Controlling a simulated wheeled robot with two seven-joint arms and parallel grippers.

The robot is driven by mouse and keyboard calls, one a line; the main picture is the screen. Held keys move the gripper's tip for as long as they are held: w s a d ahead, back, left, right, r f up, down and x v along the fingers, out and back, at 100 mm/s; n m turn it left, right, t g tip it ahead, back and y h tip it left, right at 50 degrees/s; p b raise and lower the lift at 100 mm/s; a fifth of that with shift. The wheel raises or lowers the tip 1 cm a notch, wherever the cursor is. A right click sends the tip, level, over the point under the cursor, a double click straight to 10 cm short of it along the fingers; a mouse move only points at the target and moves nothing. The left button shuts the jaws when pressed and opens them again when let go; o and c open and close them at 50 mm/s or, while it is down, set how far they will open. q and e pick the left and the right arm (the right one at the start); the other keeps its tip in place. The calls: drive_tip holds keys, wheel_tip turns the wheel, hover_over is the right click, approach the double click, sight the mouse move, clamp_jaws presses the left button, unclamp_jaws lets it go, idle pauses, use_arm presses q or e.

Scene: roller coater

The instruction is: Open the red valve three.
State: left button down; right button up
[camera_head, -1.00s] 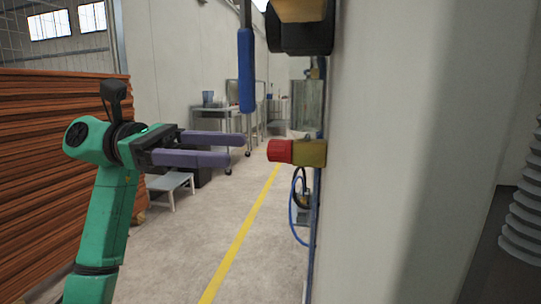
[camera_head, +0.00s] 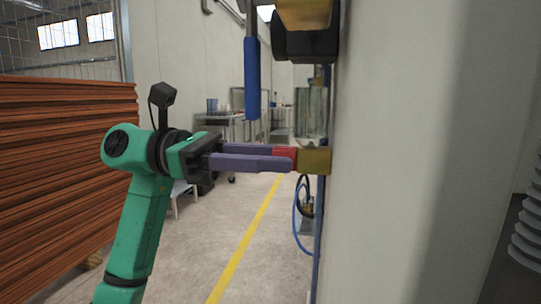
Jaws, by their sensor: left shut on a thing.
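The red valve (camera_head: 286,152) is a red knob on a brass-yellow body (camera_head: 316,160) at the left edge of the grey wall panel. My left gripper (camera_head: 290,156) reaches in from the left, with its two purple fingers on either side of the red knob. It is shut on the knob, and the near finger hides part of it. The knob's turn position cannot be told. My right gripper is not in view.
A blue-handled lever (camera_head: 251,78) hangs above the valve, by a black and yellow fitting (camera_head: 305,35). A blue hose (camera_head: 296,222) loops below. Stacked orange boards (camera_head: 65,170) stand at left. The floor aisle is clear.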

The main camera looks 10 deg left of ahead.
use_arm(q)
drive_tip(key=n+p, duration=0.1)
drive_tip(key=n, duration=0.3)
drive_tip(key=shift+p, duration=0.4)
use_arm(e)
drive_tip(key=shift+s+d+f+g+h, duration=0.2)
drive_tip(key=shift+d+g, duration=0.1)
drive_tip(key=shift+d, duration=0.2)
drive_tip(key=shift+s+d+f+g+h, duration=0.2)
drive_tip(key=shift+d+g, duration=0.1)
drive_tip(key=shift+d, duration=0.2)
use_arm(q)
drive_tip(key=c, duration=0.6)
unclamp_jaws()
drive_tip(key=shift+a, duration=0.1)
